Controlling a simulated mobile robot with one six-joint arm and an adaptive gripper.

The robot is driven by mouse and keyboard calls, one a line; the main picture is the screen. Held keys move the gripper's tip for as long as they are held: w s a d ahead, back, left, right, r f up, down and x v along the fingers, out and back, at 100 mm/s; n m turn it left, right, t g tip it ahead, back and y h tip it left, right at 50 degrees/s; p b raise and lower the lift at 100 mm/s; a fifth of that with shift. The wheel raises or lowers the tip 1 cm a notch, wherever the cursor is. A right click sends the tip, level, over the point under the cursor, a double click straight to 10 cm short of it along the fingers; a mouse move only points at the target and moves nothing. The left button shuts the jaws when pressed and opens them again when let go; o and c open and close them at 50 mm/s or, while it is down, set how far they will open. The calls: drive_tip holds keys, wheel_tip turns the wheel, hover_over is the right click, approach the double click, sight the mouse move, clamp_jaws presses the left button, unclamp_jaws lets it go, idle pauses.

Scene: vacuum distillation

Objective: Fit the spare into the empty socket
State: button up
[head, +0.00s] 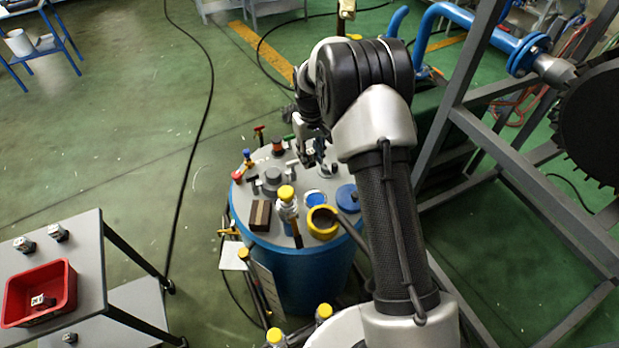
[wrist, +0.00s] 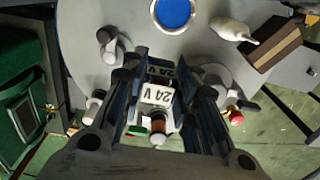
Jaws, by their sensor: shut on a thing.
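My gripper (head: 312,155) is low over the round grey top (head: 262,208) of the blue drum, near its far right part. In the wrist view my gripper (wrist: 164,82) is shut on a small block with a white "24 V" label (wrist: 157,95), which I take as the spare. A brownish cylinder end (wrist: 158,125) shows beside the label. In the head view the block is mostly hidden by my gripper. I cannot tell which fitting on the drum is the empty socket, or whether the block touches anything.
The drum top carries a yellow-capped bottle (head: 287,203), a yellow ring (head: 322,222), a brown box (head: 260,215), a blue disc (head: 348,197) and several valves. At left, a table holds a red bin (head: 40,292) and small labelled blocks (head: 58,232). A grey frame (head: 530,190) stands at right.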

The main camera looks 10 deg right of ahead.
wheel_tip(320, 180, down, 10)
drive_tip(key=shift+r+b, duration=0.25)
drive_tip(key=shift+b, duration=0.65)
drive_tip(key=shift+f, duration=0.15)
drive_tip(key=o, duration=1.1)
drive_tip(key=shift+c, duration=0.2)
